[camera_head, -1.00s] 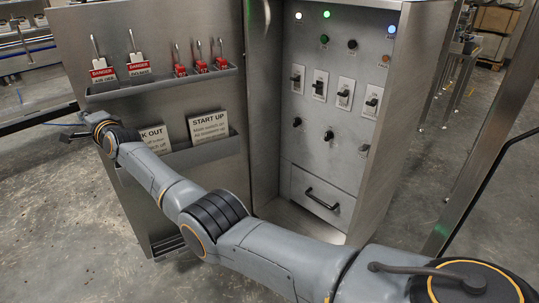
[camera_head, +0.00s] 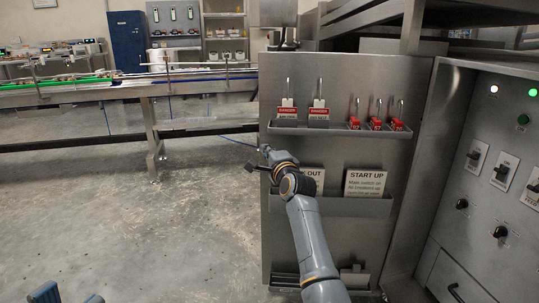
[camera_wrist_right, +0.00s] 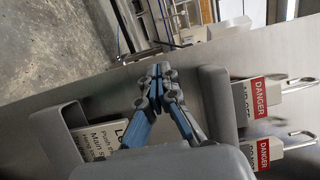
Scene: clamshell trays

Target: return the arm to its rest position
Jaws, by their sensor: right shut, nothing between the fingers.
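My right arm reaches up across the front of the steel cabinet door. Its gripper (camera_head: 258,158) is dark and small at the door's left edge in the head view. In the right wrist view the right gripper (camera_wrist_right: 153,72) shows closely, its blue-and-grey fingers meeting at the tips with nothing between them. Two blue-grey finger ends of my left gripper (camera_head: 70,297) show apart at the bottom left edge of the head view; the rest of it is cut off.
The cabinet door (camera_head: 345,90) carries an upper rack (camera_head: 340,131) with red danger tags (camera_head: 318,112) and a lower rack (camera_head: 360,205) with a START UP sign (camera_head: 365,184). A switch panel (camera_head: 480,200) stands at right. A conveyor (camera_head: 110,93) runs behind; the floor (camera_head: 140,230) at left is clear.

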